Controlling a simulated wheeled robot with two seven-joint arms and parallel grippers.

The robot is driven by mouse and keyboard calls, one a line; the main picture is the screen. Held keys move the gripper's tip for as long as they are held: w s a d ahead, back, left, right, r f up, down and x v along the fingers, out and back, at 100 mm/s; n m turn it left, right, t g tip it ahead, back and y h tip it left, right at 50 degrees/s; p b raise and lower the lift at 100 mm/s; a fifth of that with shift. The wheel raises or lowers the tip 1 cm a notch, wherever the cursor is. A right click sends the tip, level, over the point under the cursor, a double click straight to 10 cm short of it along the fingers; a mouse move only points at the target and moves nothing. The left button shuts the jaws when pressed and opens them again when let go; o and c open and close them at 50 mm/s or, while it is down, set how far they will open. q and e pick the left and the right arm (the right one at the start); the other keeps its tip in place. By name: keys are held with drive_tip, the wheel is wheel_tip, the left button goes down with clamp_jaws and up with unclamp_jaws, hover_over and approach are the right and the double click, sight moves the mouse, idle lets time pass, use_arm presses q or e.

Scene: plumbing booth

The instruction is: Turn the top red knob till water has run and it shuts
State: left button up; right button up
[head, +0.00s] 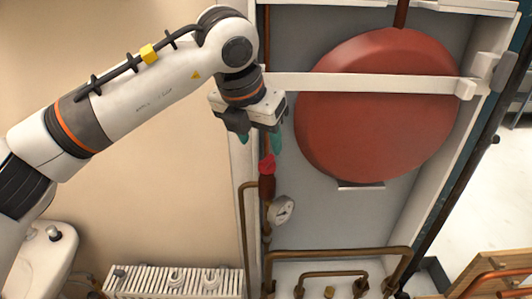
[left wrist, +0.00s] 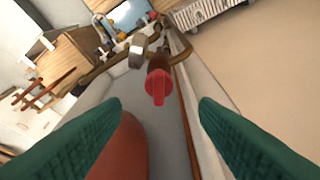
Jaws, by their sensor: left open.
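The red knob (head: 267,165) sits on a dark red valve body (head: 267,187) on the vertical copper pipe at the left side of the booth. It also shows in the left wrist view (left wrist: 158,85), centred between the fingers and beyond their tips. My left gripper (head: 260,141) is open, with green finger pads, just above the knob in the head view. Its fingers appear apart from the knob, with nothing between them. No running water is visible. My right gripper is not in view.
A large red tank (head: 380,120) fills the booth to the right, with a white bar (head: 350,83) across it. A round gauge (head: 282,209) sits below the knob. Copper pipes (head: 335,253) run along the bottom. A white radiator (head: 175,281) stands lower left.

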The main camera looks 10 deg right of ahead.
sight(267, 159)
use_arm(q)
drive_tip(key=p+x, duration=0.1)
drive_tip(key=x, duration=0.5)
drive_tip(key=shift+w+d+f, duration=0.1)
drive_tip(key=shift+d+f, duration=0.05)
drive_tip(key=shift+f, duration=0.2)
drive_tip(key=c, duration=1)
drive_tip(key=shift+o, duration=0.2)
drive_tip(key=shift+f+n+b, duration=0.1)
drive_tip(key=shift+n+b, duration=0.2)
drive_tip(key=shift+b, duration=0.15)
drive_tip(key=n+y+b, duration=0.1)
drive_tip(key=n+b, duration=0.2)
drive_tip(key=b, duration=0.1)
drive_tip(key=shift+d+t+b, duration=0.1)
drive_tip(key=shift+t+b, duration=0.25)
drive_tip(key=shift+t, duration=0.05)
drive_tip(key=shift+n+y+b, duration=0.5)
drive_tip(key=shift+n+b, duration=0.65)
drive_tip(key=shift+n, duration=0.05)
drive_tip(key=o, duration=1)
drive_tip(key=shift+c, duration=0.2)
